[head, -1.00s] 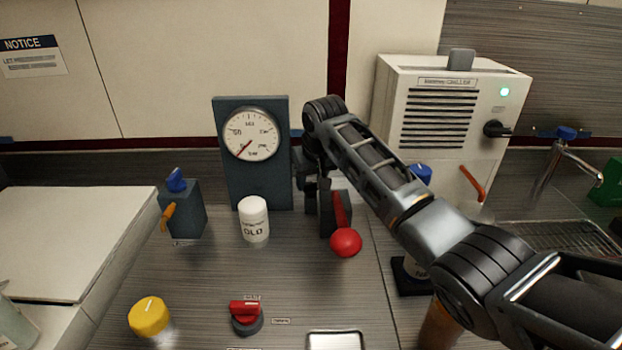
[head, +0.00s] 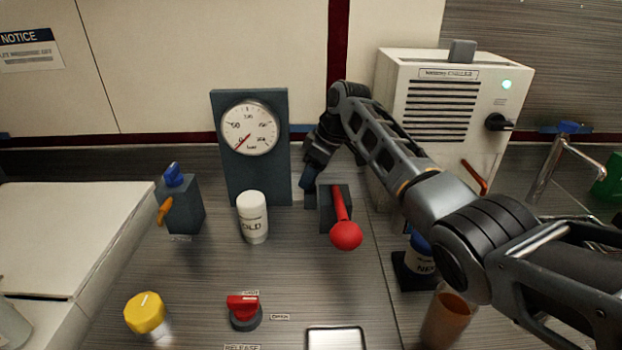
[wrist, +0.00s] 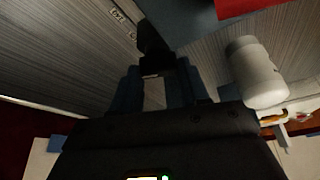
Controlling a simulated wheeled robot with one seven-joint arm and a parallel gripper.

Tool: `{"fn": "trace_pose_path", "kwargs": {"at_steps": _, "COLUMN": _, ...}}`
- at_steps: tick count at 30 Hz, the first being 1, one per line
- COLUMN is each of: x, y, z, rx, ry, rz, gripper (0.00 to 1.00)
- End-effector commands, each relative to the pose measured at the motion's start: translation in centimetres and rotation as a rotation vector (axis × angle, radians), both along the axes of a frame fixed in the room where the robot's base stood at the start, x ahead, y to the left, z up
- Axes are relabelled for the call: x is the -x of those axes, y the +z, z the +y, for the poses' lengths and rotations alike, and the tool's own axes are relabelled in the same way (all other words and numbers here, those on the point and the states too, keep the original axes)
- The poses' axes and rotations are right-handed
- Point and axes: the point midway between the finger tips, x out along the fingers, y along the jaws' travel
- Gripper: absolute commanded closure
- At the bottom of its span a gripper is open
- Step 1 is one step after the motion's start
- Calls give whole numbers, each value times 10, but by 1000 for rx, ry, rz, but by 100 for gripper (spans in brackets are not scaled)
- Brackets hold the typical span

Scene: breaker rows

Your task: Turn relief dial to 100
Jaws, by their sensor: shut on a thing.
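The dark knob (wrist: 152,42), which I take to be the relief dial, shows between my fingertips in the wrist view, with small white labels on the counter beside it. The labels are too dark to read surely. My gripper (wrist: 155,75) is shut on this knob, pointing down. In the head view my gripper (head: 309,185) is behind and left of the red lever's block, and the dial is hidden there. The pressure gauge (head: 249,127) stands on a blue-grey panel, its red needle near 0.
The red-balled lever (head: 345,234) is close in front of my gripper. A white jar (head: 253,220) stands to its left and also shows in the wrist view (wrist: 257,72). A white chiller box (head: 440,120) is behind my arm. A red knob (head: 244,312) and yellow-capped jar (head: 147,314) are in front.

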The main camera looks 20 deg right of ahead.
Motion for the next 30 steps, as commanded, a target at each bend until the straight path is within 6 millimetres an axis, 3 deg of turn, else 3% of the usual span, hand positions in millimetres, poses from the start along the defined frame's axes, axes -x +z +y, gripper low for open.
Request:
{"fn": "trace_pose_path", "kwargs": {"at_steps": 15, "x": -2, "y": -1, "z": 0, "rx": -1, "ry": 336, "rz": -4, "gripper": 86}}
{"fn": "trace_pose_path", "kwargs": {"at_steps": 30, "x": -1, "y": 1, "z": 0, "rx": 1, "ry": 398, "rz": -4, "gripper": 86}}
